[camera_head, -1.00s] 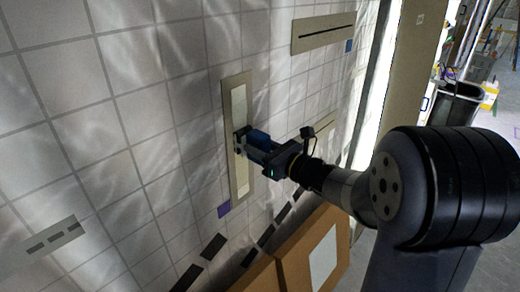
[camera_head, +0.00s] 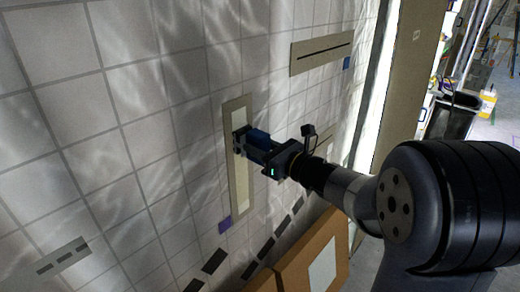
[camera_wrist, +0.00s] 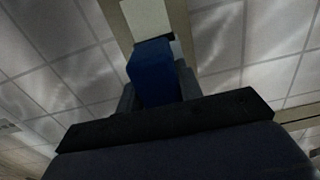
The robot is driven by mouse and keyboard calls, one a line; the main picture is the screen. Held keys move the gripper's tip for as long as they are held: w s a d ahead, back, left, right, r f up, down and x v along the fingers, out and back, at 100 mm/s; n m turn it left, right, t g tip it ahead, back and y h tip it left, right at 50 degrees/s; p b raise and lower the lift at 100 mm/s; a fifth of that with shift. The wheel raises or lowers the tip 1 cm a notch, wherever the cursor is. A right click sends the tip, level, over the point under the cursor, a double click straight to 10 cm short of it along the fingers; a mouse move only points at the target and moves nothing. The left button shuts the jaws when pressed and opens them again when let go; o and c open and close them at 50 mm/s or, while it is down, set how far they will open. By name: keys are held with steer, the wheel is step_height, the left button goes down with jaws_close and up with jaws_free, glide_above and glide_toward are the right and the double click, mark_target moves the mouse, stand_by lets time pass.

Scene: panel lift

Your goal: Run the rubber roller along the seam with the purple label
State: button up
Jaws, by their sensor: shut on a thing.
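The seam with the purple label is an upright pale stripe (camera_head: 241,188) on a beige strip on the tiled wall. The purple label (camera_head: 224,223) is at its lower end. My gripper (camera_head: 258,146) is shut on the roller's blue handle (camera_head: 258,136), which also fills the middle of the wrist view (camera_wrist: 153,72). The roller's dark head (camera_head: 239,140) is at the upper part of the stripe and seems to touch it. The roller's far side is hidden. In the wrist view the pale stripe (camera_wrist: 147,18) runs on beyond the handle.
Another beige strip (camera_head: 322,53) with a black slit and a blue label (camera_head: 346,63) is at the upper right. A strip with dashes (camera_head: 62,258) is at the lower left. Cardboard boxes (camera_head: 295,265) stand below my arm.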

mark_target(259, 134)
steer(key=shift+r+p, duration=1.3)
steer(key=shift+r, duration=2.75)
step_height(259, 134, down, 36)
steer(key=b, duration=3.4)
steer(key=shift+s+d, duration=0.1)
steer(key=shift+v, duration=2.9)
